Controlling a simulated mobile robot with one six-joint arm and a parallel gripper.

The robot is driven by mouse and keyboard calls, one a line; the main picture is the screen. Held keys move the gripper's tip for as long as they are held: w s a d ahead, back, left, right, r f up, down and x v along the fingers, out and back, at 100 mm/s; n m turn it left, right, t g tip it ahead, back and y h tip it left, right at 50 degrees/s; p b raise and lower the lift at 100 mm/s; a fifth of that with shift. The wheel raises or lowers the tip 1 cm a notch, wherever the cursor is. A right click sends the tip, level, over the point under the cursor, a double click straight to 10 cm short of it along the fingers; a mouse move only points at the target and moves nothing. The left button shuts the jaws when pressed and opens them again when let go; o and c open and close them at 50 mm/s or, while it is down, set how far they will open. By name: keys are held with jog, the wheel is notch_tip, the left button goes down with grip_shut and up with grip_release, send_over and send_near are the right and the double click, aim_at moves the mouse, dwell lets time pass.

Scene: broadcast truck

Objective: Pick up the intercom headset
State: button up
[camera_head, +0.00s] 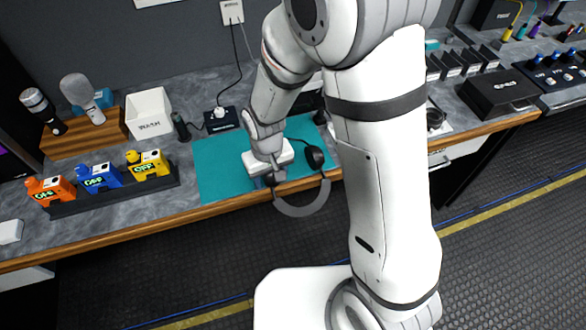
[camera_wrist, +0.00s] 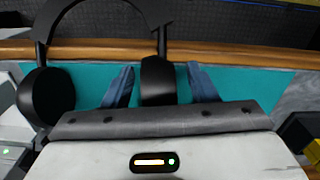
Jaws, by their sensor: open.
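The intercom headset (camera_head: 303,211) is dark, with a grey-black headband and two round ear cups. It lies at the front edge of the teal mat (camera_head: 217,160), its band reaching out past the counter's wooden edge. My gripper (camera_head: 272,181) is low over the mat at the headset's left ear cup as seen in the head view. In the wrist view my gripper (camera_wrist: 160,82) has its two blue fingers apart, one on each side of an ear cup (camera_wrist: 157,85). The other ear cup (camera_wrist: 46,96) is to the left there. Contact with the fingers cannot be told.
On the counter left of the mat stand a white WASH bin (camera_head: 148,113), a wooden microphone block (camera_head: 85,134) and a rack of orange, blue and yellow units (camera_head: 98,179). A black box (camera_head: 499,92) is at right. The floor in front is clear.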

jog(key=shift+c, duration=0.4)
grip_shut()
